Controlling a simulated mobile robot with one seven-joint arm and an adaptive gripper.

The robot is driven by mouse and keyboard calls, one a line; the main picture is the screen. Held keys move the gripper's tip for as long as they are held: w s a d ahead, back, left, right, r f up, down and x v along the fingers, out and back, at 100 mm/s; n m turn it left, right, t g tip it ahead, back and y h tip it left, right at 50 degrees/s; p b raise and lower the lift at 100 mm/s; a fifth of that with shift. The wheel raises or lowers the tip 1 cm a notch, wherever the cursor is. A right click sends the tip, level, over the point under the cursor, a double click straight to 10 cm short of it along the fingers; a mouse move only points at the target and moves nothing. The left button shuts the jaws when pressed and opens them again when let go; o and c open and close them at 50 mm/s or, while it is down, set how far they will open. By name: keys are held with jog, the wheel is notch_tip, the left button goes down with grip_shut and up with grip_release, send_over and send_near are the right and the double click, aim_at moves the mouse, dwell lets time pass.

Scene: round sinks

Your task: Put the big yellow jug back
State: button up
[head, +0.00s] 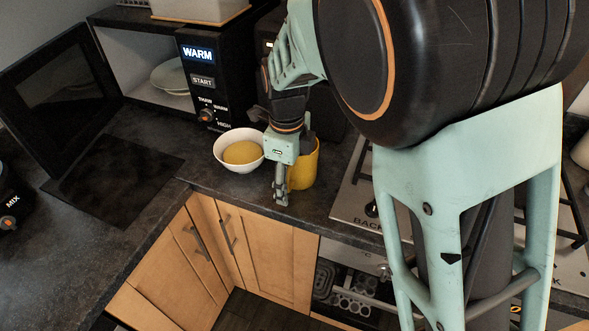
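A yellow jug (304,166) stands on the dark counter near its front edge, right of the white bowl. My gripper (281,196) points down at the jug's left front side and hides part of it. The fingers look close together from here. I cannot tell whether they touch the jug or have part of it between them.
A white bowl (232,139) holding a round yellow-brown thing (242,153) is just left of my gripper. The microwave (203,75) has its door (62,85) open, with pale dishes (170,77) inside. A stove (351,198) is at right. Wooden cabinets (272,260) are below.

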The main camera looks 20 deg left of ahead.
jog(key=r, duration=1.2)
jog(key=shift+s+r+p, duration=0.15)
jog(key=shift+s+p, duration=0.15)
jog(key=shift+p, duration=0.1)
